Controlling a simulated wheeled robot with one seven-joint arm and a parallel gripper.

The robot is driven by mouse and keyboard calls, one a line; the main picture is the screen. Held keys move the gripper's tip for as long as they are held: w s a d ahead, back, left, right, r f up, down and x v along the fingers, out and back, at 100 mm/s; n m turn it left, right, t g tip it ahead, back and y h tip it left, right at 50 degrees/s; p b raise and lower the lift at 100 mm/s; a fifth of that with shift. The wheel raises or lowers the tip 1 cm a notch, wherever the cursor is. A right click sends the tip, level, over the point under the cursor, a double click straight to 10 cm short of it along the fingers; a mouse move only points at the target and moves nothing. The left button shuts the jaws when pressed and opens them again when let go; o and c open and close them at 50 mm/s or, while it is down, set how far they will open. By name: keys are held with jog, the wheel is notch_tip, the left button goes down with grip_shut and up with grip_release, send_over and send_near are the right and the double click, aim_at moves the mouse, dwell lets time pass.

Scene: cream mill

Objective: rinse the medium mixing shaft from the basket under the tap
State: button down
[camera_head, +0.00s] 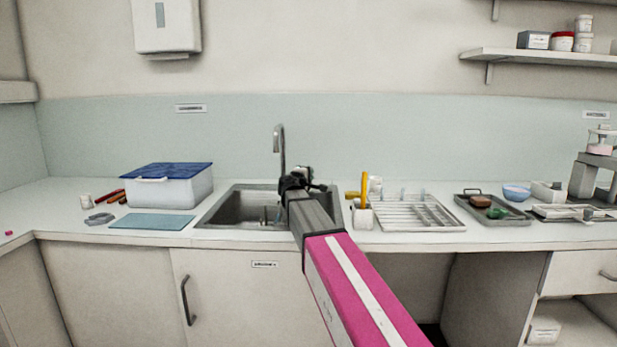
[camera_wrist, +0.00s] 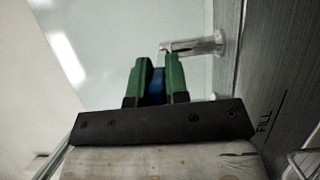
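My gripper (camera_head: 297,183) is over the sink (camera_head: 228,207), close to the tap (camera_head: 281,147); its fingers are hard to make out in the head view. In the wrist view the two green fingers of my gripper (camera_wrist: 156,78) stand close together with a blue piece (camera_wrist: 157,88) between them. The blue piece may be part of the mixing shaft, but its far end and size are hidden. A shiny metal tube (camera_wrist: 195,47) shows just beyond the fingertips; I cannot tell whether they touch. Water is not visible.
A slatted metal rack (camera_head: 415,212) lies right of the sink, next to a white holder (camera_head: 362,216) with a yellow-handled tool. A blue-lidded box (camera_head: 168,190) and a flat blue-green mat (camera_head: 152,222) are left. A grey tray (camera_head: 493,210) is farther right.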

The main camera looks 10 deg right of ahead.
jog(key=shift+s+d+n+t+y, duration=0.1)
jog(key=shift+d+n+t+y, duration=0.4)
jog(key=shift+y, duration=0.25)
jog(key=shift+s+d+n+t+y, duration=0.1)
jog(key=shift+d+n+t+y, duration=0.25)
jog(key=shift+n+y, duration=0.35)
jog(key=c, duration=1.1)
grip_release()
jog(key=v, duration=1)
jog(key=shift+s+a, duration=0.15)
jog(key=shift+s, duration=0.15)
